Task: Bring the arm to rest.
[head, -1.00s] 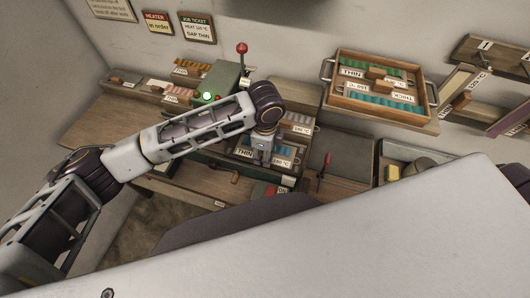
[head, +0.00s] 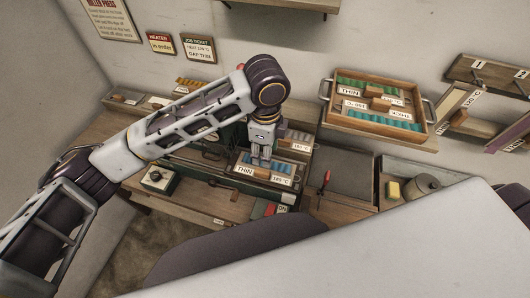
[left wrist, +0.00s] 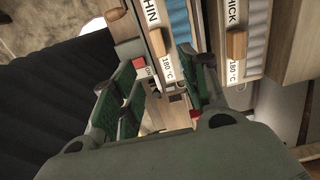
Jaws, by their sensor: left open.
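My left arm comes in from the left in the head view and arches over the bench. My left gripper (head: 260,160) points down, above or beside a blue-topped block labelled THIN and 180 °C (head: 265,172). In the left wrist view its fingers (left wrist: 160,95) are apart with nothing between them. The THIN block (left wrist: 176,30) shows beyond the fingers there, next to a THICK block (left wrist: 234,50). Whether the gripper touches anything is hard to tell. My right gripper is not in view.
A wooden tray (head: 375,127) with labelled THIN and THICK blocks sits at the back right. Signs hang on the wall, with racks at the right.

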